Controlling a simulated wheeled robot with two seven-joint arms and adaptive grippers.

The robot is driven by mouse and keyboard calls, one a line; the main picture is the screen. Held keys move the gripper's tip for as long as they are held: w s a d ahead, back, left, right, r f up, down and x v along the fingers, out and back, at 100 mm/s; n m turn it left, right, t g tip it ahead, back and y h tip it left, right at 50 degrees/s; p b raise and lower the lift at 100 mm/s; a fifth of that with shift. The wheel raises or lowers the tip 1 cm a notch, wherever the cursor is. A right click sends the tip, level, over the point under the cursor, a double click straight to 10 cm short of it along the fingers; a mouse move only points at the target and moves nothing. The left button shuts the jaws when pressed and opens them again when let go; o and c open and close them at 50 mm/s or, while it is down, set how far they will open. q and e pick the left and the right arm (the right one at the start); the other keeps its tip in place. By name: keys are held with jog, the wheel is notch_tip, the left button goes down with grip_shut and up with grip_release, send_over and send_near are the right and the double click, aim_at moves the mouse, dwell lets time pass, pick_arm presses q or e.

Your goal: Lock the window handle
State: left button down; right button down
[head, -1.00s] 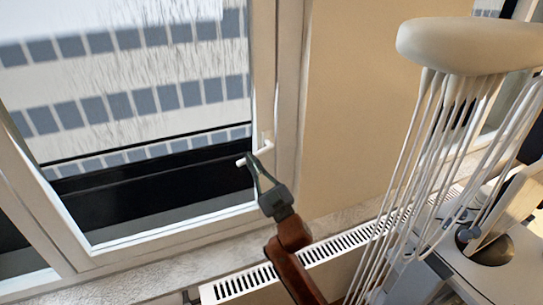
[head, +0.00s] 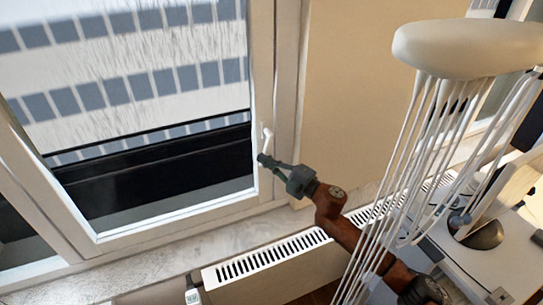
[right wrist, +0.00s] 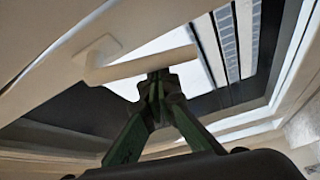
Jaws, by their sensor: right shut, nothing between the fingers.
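The white window handle (head: 267,138) sits on the right side of the window frame (head: 262,80) and points mostly downward. My right gripper (head: 263,158) is at the handle's lower end, its arm coming from the lower right. In the right wrist view the handle (right wrist: 140,66) is a pale bar reaching right from its base. The closed fingertips (right wrist: 158,76) of my right gripper are at the bar's edge, with nothing between them. Whether they touch the bar is not clear. My left gripper is not in view.
A white radiator (head: 265,258) stands below the pale stone sill (head: 180,250). At right, a rounded beige top (head: 468,48) with many hanging white rods stands close to my right arm. A beige wall (head: 350,90) lies right of the window.

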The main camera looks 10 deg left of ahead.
jog(key=shift+w+d+f+n+g+h+p, duration=0.2)
jog(key=shift+w+d+n+p, duration=0.1)
jog(key=shift+d+n, duration=0.2)
jog(key=shift+w+d+f+n+g+h+p, duration=0.15)
jog(key=shift+w+d+n+g, duration=0.1)
jog(key=shift+d+n, duration=0.25)
jog(key=shift+w, duration=0.1)
jog(key=shift+d, duration=0.1)
